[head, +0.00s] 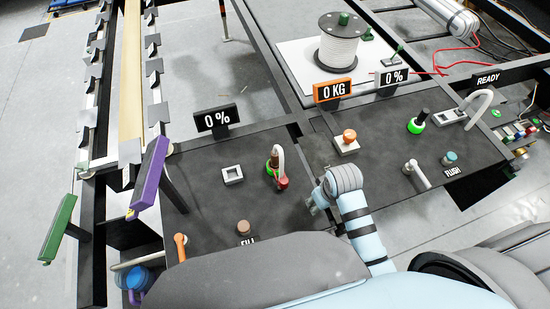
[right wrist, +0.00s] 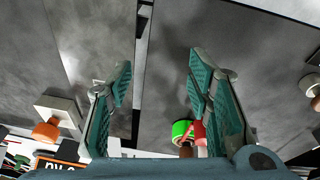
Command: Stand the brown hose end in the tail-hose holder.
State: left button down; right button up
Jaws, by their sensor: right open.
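The brown hose end (head: 274,161) stands upright at a bright green ring (head: 269,171) on the dark panel, with a pale hose curving beside it. A red piece (head: 283,183) sits against its right side. The green ring also shows in the right wrist view (right wrist: 181,131), near the right finger, with a bit of brown below it. I cannot tell which fitting is the tail-hose holder; an empty pale square socket (head: 232,175) lies left of the hose end. My right gripper (head: 316,197) is open and empty, to the right of the hose end. My left gripper is out of view.
An orange knob (head: 349,136) on a pale base stands behind my right gripper. A black piece in a green ring (head: 417,124) and a grey pipe (head: 417,174) stand to the right. A 0 % sign (head: 216,120) rises behind the square socket. Bare panel lies around the socket.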

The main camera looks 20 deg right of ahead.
jog(key=w+a+r+n, duration=0.2)
jog(key=w+a+r, duration=0.15)
jog(key=w, duration=0.45)
jog(key=n+g+y, duration=0.1)
jog(key=n, duration=0.2)
send_near(276, 154)
jog(key=f+b, duration=0.1)
jog(key=f, duration=0.3)
jog(key=w+f+b, duration=0.1)
jog(key=f, duration=0.3)
jog(key=f+b, duration=0.1)
jog(key=f, duration=0.3)
jog(key=shift+w+a+f, duration=0.3)
jog(key=shift+a, duration=0.1)
jog(key=shift+r, duration=0.1)
grip_shut()
